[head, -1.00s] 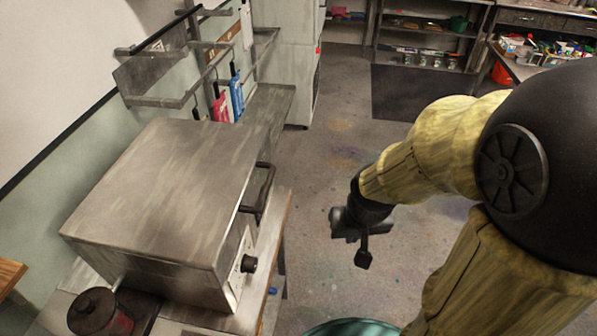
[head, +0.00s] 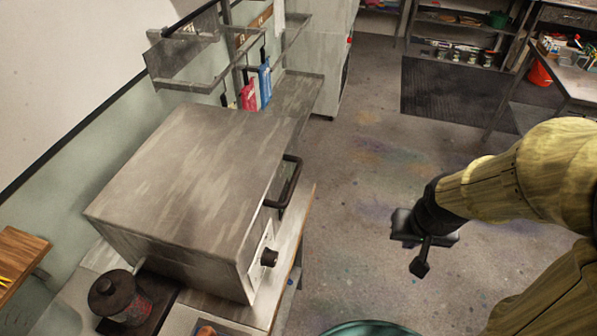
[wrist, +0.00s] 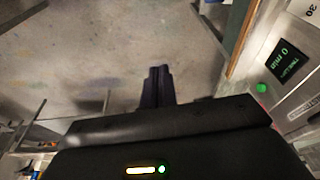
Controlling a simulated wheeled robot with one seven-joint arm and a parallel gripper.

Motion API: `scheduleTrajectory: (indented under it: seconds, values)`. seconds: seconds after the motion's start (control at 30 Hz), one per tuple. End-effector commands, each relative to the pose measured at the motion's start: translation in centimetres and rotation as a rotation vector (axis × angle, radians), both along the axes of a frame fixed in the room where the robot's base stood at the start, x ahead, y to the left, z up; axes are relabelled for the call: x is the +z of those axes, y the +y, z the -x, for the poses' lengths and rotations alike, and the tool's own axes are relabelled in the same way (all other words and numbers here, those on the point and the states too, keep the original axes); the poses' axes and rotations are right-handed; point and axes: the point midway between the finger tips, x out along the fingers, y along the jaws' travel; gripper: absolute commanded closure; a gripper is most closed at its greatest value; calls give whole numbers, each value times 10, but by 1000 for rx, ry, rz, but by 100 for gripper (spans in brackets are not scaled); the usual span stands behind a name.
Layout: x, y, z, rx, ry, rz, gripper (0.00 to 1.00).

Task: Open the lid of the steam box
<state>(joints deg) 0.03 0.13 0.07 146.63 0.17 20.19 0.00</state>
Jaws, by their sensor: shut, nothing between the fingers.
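The steam box (head: 200,165) is a large grey metal box on a bench at the left of the head view. A dark bar handle (head: 287,185) and a black knob (head: 269,258) are on its right-hand side. No opening shows, and the box looks closed. In the wrist view, part of a panel with a green-lit display (wrist: 290,62) shows at the right edge. My gripper (head: 419,268) is right of the box, well apart from the handle, over open floor. In the wrist view its fingers (wrist: 157,86) are together and empty.
A dark lidded pot (head: 120,298) stands in front of the box. Wall racks (head: 215,50) with hanging red and blue packets are behind it. A teal round rim (head: 370,328) shows at the bottom. The floor (head: 350,150) between box and arm is clear.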

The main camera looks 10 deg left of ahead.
Motion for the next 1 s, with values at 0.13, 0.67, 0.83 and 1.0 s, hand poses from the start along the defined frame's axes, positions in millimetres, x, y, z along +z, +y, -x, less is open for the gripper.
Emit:
scheduleTrajectory:
  seconds: [0.13,0.67,0.83,1.0]
  values:
    - [-15,5,2,-27,66,-23,100]
    - [-123,100,35,-338,792,-415,100]
    - [-136,143,38,-438,1042,-609,100]
    - [-137,182,27,-531,1282,-836,100]
